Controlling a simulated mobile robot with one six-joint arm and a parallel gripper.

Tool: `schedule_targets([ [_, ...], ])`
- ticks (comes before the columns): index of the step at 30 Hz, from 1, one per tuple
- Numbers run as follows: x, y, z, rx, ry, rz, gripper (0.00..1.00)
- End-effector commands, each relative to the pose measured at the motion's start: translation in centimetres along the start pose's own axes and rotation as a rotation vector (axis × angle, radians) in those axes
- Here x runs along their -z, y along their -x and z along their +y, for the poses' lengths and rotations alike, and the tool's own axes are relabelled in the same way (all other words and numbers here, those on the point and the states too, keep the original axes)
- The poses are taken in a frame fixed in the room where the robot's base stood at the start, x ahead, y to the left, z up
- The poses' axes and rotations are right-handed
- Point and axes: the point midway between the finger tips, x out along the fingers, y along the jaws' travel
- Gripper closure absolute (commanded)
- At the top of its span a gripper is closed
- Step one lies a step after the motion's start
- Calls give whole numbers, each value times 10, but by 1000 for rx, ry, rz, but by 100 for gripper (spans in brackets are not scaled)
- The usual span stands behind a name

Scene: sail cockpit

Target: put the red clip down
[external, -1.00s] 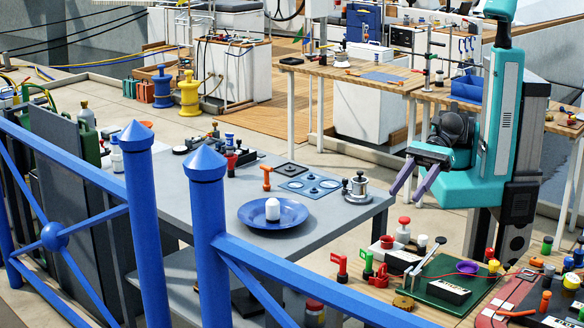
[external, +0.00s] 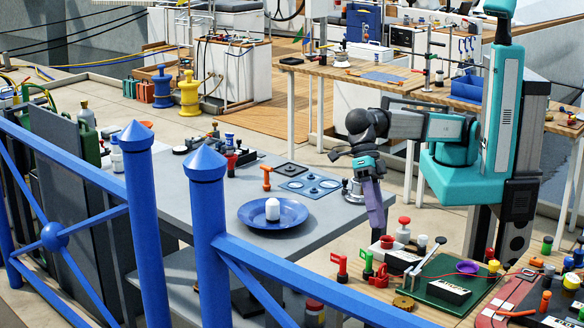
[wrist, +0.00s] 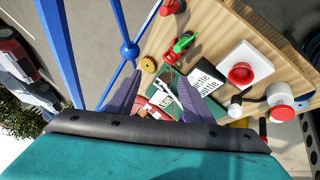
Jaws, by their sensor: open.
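The red clip (external: 339,266) stands upright near the left edge of the wooden table in the external view, with a green clip (external: 367,261) beside it. In the wrist view a red piece, which may be this clip, shows at the top edge (wrist: 172,7), above the green clip (wrist: 184,42). My gripper (external: 377,228) points down above and behind the clips in the external view, apart from them. Its purple fingers (wrist: 158,85) are spread in the wrist view, and I see nothing held between them.
The wooden table holds a black labelled box (external: 448,291) on a green mat (external: 437,307), a brass gear (external: 403,303) and a white box with a red knob (wrist: 242,73). A grey table with a blue plate (external: 258,222) stands left. Blue railing (external: 207,240) crosses the front.

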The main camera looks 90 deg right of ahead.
Motion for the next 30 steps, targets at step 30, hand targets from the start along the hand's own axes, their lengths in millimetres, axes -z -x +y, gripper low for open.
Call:
schedule_targets([
  [30,-46,64,28,180,-529,511,53],
])
